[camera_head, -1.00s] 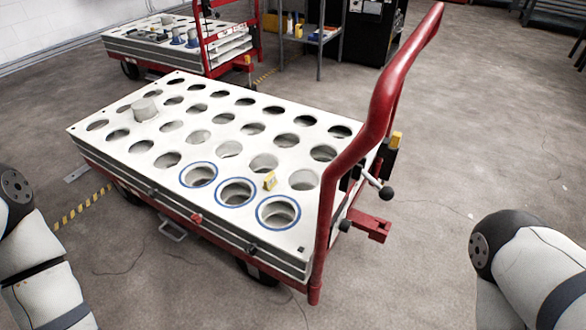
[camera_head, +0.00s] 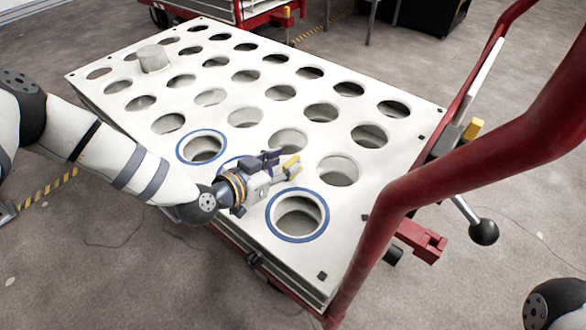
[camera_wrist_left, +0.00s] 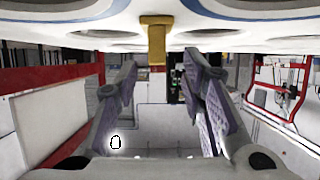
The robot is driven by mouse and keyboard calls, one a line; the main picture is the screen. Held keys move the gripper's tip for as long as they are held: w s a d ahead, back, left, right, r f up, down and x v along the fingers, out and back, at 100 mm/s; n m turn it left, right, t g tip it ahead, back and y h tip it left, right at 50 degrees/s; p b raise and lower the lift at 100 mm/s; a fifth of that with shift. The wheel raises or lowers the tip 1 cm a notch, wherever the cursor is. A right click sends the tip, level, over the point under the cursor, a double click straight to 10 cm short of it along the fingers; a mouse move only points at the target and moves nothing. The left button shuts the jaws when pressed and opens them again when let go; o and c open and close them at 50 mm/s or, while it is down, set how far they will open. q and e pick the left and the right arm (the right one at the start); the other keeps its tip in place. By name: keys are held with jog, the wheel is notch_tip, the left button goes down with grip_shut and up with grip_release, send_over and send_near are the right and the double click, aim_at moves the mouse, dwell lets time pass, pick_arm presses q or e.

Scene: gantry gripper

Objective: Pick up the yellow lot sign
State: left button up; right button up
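The yellow lot sign (camera_head: 291,162) stands on the white top of the cart (camera_head: 384,80), among the round holes near the blue-ringed ones. In the left wrist view, which shows the cart top along the upper edge, the sign (camera_wrist_left: 156,42) appears between and beyond my two fingers. My left gripper (camera_head: 281,170) reaches in low over the top from the left, right at the sign. Its fingers (camera_wrist_left: 160,75) are spread, with a clear gap between them. In the head view the fingers partly hide the sign. My right gripper is out of view.
The cart's thick red handle (camera_head: 440,150) rises at the right of the top. A pale cylinder (camera_head: 152,58) sits in a hole at the far left. Another cart (camera_head: 240,12) stands behind. Open floor lies at the right.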

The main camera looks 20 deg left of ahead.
aim_at(290, 162)
pick_arm(q)
jog(key=shift+w+d+f+b, duration=0.25)
jog(key=shift+w+d+f, duration=0.1)
jog(key=shift+w+f, duration=0.25)
jog(key=shift+w+d+f+b, duration=0.3)
jog(key=shift+w+f, duration=0.1)
jog(key=shift+w, duration=0.5)
jog(key=shift+r, duration=0.15)
grip_shut()
